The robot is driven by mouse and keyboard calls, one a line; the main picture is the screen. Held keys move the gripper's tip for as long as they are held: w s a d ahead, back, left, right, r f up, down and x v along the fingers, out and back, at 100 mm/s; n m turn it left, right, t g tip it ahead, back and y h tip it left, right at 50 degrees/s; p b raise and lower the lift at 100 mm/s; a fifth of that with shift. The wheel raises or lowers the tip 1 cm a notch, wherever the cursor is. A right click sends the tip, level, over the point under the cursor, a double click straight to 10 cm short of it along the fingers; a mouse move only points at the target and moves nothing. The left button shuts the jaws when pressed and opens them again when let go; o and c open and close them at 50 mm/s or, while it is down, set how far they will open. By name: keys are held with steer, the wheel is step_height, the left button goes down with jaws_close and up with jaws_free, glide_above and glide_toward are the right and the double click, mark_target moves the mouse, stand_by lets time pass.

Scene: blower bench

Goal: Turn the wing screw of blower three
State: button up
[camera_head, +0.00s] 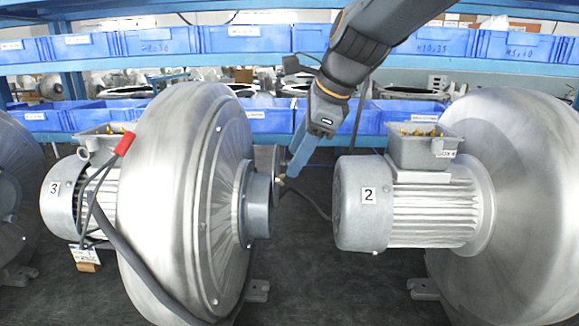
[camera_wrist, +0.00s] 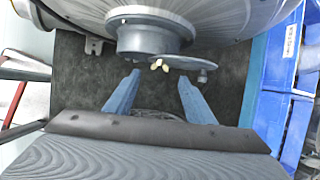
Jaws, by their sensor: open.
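Blower three (camera_head: 190,200) is the big silver drum at left, its motor labelled 3, with a grey round outlet (camera_head: 259,205) facing right. The outlet also shows at the top of the wrist view (camera_wrist: 148,42). A small brass-coloured wing screw (camera_wrist: 159,65) sits at the outlet's rim, beside a thin round flap plate (camera_wrist: 192,62). My gripper (camera_wrist: 159,77) has its two blue fingers apart, with the wing screw just beyond the gap between their tips. Nothing is between the fingers. In the head view my gripper (camera_head: 288,178) is close to the outlet's right side, and the screw is hard to make out.
Blower two (camera_head: 405,205) stands at right, its motor facing the outlet across a gap of dark bench (camera_head: 320,280). A dark cable (camera_head: 120,245) with a red end hangs over blower three. Blue bins (camera_head: 245,38) fill the shelves behind. Blue bins also stand right in the wrist view (camera_wrist: 285,55).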

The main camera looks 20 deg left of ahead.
mark_target(284, 179)
steer(key=p+x, duration=0.1)
steer(key=x, duration=0.4)
steer(key=shift+w+a+f, duration=0.1)
steer(key=shift+a+f, duration=0.05)
steer(key=shift+f, duration=0.25)
steer(key=shift+c, duration=0.2)
steer(key=c, duration=1)
